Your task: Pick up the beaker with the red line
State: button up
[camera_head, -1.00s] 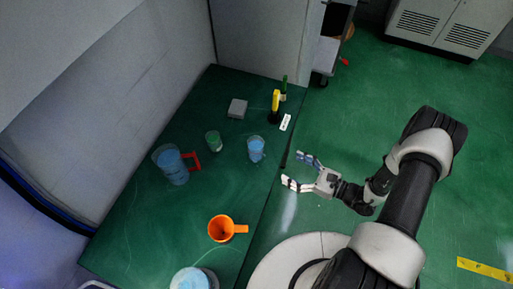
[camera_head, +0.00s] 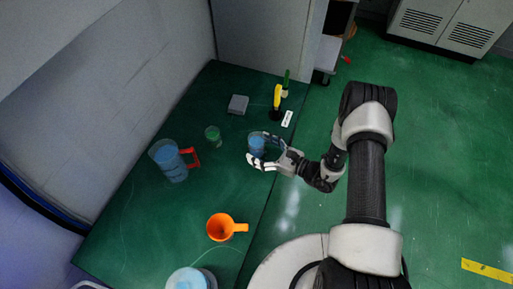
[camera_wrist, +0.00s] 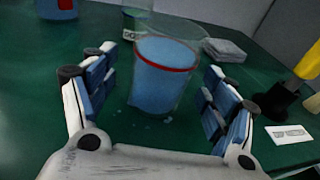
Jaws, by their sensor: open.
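The beaker with the red line (camera_wrist: 160,75) is clear, holds blue liquid and has a red ring near the liquid's top. It stands upright on the green table. In the head view the beaker (camera_head: 257,144) is near the table's right edge, partly covered by my fingers. My gripper (camera_head: 258,150) is open around it, with one finger on either side. In the wrist view my gripper (camera_wrist: 158,98) shows visible gaps between its blue pads and the beaker.
A green-liquid beaker (camera_head: 213,134), grey block (camera_head: 238,104) and yellow-handled tool (camera_head: 277,97) stand farther back. A blue-filled pitcher with a red handle (camera_head: 170,163) is left. An orange mug (camera_head: 221,227) and another blue-filled vessel (camera_head: 190,279) are nearer. Bare table (camera_head: 135,217) lies at left front.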

jog(key=shift+a, duration=0.1)
jog(key=shift+c, duration=0.2)
jog(key=c, duration=1.2)
jog(key=shift+c, duration=0.2)
jog(key=shift+r, duration=0.25)
